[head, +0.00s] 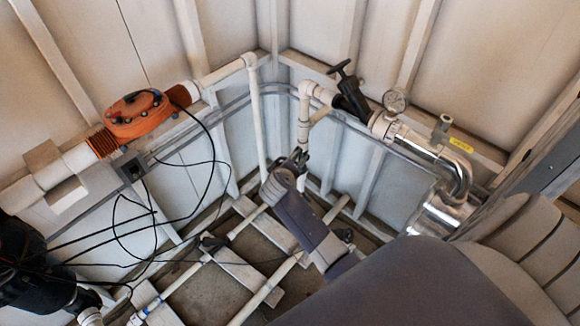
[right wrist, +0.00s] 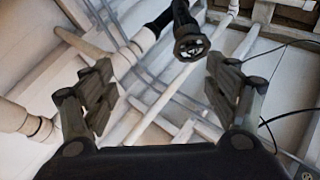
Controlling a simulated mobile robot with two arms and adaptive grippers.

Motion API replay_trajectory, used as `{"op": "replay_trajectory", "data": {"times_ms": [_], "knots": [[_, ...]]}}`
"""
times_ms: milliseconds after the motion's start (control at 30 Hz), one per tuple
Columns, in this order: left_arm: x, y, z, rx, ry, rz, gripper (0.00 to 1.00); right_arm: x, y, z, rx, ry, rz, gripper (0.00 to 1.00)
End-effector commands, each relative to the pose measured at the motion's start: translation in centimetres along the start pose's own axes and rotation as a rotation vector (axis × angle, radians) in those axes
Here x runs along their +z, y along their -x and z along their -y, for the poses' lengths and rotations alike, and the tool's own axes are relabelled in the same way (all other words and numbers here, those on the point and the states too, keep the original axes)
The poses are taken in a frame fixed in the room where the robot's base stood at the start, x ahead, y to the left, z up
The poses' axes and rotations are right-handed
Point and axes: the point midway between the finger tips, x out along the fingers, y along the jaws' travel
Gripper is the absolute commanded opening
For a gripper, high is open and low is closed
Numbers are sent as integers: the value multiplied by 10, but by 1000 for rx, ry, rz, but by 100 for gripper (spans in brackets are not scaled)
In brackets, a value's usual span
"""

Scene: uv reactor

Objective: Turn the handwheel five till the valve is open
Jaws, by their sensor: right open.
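A black valve (head: 352,97) sits in the white pipe run on the back wall, right of centre in the head view. A black handwheel (head: 341,69) stands up from it, seen nearly edge-on. In the right wrist view a round, spoked black handwheel (right wrist: 191,46) shows face-on, ahead of and between the fingers; it appears to be the same one. My right gripper (head: 297,160) is open and empty, below and left of the valve in the head view. In the wrist view its spread fingers (right wrist: 159,68) stand apart from the wheel. No number on the wheel is readable.
A pressure gauge (head: 395,100) and a shiny metal elbow (head: 459,175) are right of the valve. A vertical white pipe (head: 257,120) stands left of it. An orange flanged unit (head: 138,113) and loose black cables are at left. Low white pipes (head: 262,291) cross the floor.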

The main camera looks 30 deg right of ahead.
Motion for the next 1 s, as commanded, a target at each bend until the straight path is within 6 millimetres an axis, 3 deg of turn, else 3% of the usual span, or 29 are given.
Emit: {"op": "replay_trajectory", "data": {"times_ms": [200,300,467,567,667,767,867,1000], "knots": [[0,0,0,0,0,0,67,0,0,0,0,0,0,80],[0,0,0,0,0,0,67,0,0,0,0,0,0,66],[0,-3,0,0,0,0,67,-4,-2,-3,13,-2,5,66],[1,-12,0,0,0,0,67,-17,-7,-13,63,-5,26,66],[2,-26,-1,0,0,0,67,-39,-10,-36,163,-23,67,66],[3,-42,-1,0,0,0,67,-64,-4,-73,307,-63,114,66],[4,-56,-1,1,0,0,67,-86,11,-113,469,-127,155,66],[6,-73,-2,1,0,-1,67,-109,45,-166,701,-250,195,66]]}}
